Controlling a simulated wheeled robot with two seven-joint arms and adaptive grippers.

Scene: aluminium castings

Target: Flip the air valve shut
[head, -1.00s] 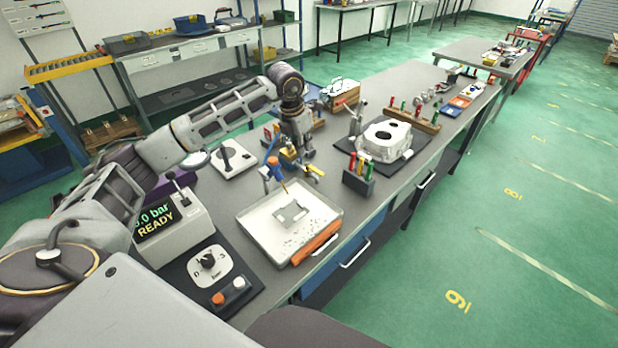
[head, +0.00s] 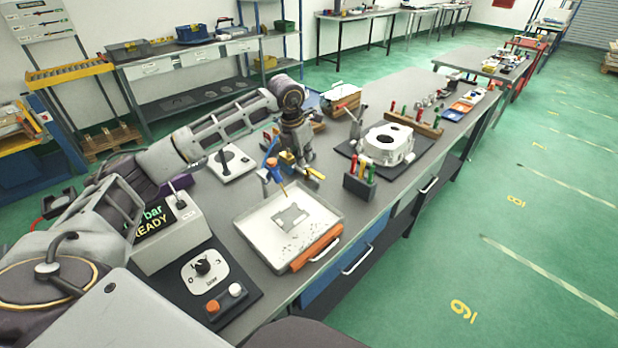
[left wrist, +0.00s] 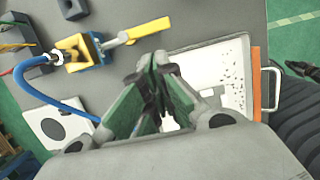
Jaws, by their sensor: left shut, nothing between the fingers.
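The air valve (left wrist: 75,48) has a yellow body with blue fittings and sits on the grey bench, a blue hose (left wrist: 45,95) running from it. Its yellow lever (left wrist: 148,30) points away to the right in the left wrist view. In the head view the valve is partly hidden by my left gripper (head: 302,164), and the lever (head: 315,173) shows just right of the fingers. My left gripper (left wrist: 158,72) is shut and empty, pointing down close beside the lever. I cannot tell whether it touches the lever.
A white casting (head: 385,145) and a block of coloured tools (head: 358,190) are to the right. A control box (head: 165,240) stands left.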

